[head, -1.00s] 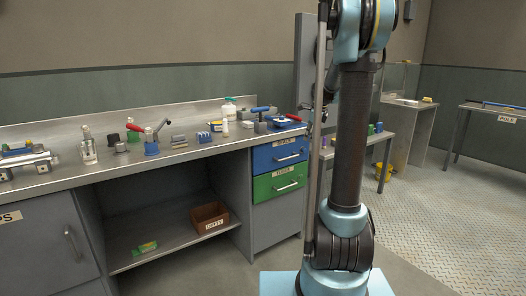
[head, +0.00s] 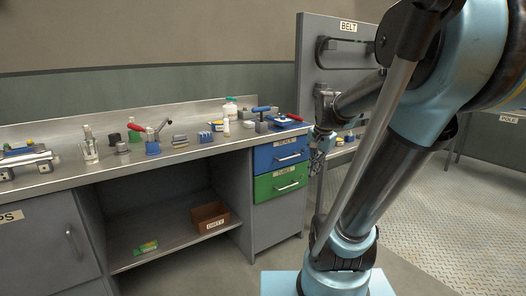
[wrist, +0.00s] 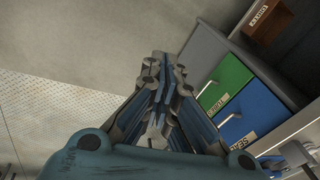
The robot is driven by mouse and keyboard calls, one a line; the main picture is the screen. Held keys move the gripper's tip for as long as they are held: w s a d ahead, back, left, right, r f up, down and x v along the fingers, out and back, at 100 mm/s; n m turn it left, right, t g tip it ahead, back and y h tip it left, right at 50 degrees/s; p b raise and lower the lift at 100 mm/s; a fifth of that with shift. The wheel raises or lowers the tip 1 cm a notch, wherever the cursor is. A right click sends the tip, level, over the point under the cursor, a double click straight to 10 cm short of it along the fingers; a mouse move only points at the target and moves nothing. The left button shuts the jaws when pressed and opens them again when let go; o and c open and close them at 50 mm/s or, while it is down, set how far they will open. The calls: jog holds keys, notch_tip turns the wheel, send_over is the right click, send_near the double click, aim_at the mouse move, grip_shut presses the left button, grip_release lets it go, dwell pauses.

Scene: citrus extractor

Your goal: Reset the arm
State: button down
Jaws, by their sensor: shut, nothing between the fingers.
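My gripper (wrist: 162,60) points away from the camera in the wrist view, its fingers together and empty over the floor. In the head view my gripper (head: 316,165) hangs just right of the bench's drawers, partly hidden by my arm. My arm leans across the right half of the head view, its upper links large and close to the camera.
The blue drawer (head: 280,155) and green drawer (head: 280,183) are shut. The bench top (head: 70,178) carries several tools and bottles. A brown box (head: 210,217) stands on the lower shelf. A grey panel labelled BELT (head: 310,50) stands behind my arm. The floor (head: 440,200) at right is clear.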

jog(key=s+f+n, duration=0.8)
jog(key=s+f, duration=0.2)
jog(key=s, duration=0.5)
jog(key=shift+d+n+h, duration=0.2)
jog(key=shift+n+h, duration=0.2)
jog(key=shift+f, duration=0.15)
jog(key=shift+w+f, duration=0.15)
jog(key=shift+w, duration=0.25)
